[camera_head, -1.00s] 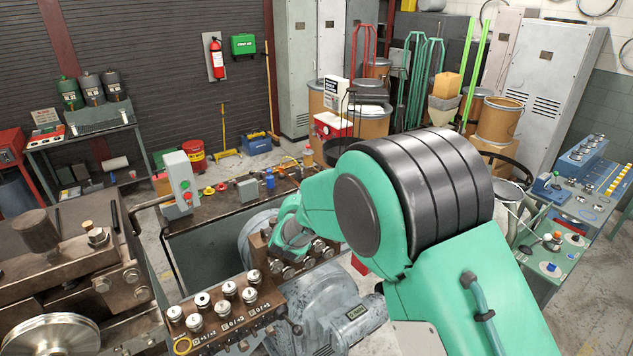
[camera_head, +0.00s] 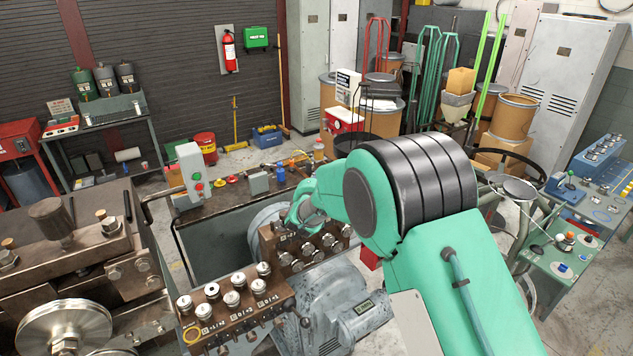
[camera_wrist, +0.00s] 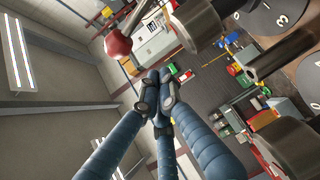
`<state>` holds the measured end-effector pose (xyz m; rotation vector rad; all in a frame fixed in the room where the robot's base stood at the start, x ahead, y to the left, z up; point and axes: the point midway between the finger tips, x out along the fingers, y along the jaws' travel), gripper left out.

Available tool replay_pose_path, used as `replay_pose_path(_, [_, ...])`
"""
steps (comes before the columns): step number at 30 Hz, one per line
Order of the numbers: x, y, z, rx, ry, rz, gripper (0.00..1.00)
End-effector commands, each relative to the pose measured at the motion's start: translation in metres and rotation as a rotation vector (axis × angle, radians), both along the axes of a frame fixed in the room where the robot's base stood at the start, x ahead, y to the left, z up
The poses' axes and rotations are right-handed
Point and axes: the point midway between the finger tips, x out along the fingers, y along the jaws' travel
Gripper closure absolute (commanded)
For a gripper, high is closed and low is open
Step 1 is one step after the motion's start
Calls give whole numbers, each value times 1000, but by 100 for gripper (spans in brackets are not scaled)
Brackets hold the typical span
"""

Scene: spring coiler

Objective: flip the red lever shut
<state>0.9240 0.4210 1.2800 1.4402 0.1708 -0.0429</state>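A round red knob (camera_wrist: 117,43) on a metal shaft, which looks like the red lever's end, shows at the upper left of the wrist view. I cannot pick out the lever in the head view. My gripper (camera_wrist: 158,88) shows in the wrist view as blue fingers with dark tips drawn together, with nothing visible between them. The knob appears up and left of the fingertips, apart from them. In the head view my wrist (camera_head: 305,208) is over the far knobbed block, and the fingers are hidden.
A brown block (camera_head: 285,240) with several metal knobs stands under my wrist. A nearer block (camera_head: 245,318) has several more. A grey motor housing (camera_head: 345,315) is beside them. In the wrist view, dark metal rollers (camera_wrist: 285,150) crowd the right side.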

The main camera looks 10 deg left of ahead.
Motion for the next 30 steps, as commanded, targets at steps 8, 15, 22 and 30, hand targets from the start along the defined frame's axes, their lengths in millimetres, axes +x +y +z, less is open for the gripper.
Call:
replay_pose_path(8, [28, 1, -5, -1, 1, -2, 100])
replay_pose_path(15, [26, -10, -2, 0, 0, -1, 100])
replay_pose_path(22, [16, -25, 1, 0, 0, -2, 100])
replay_pose_path(30, [11, -31, 3, 0, -1, -1, 100])
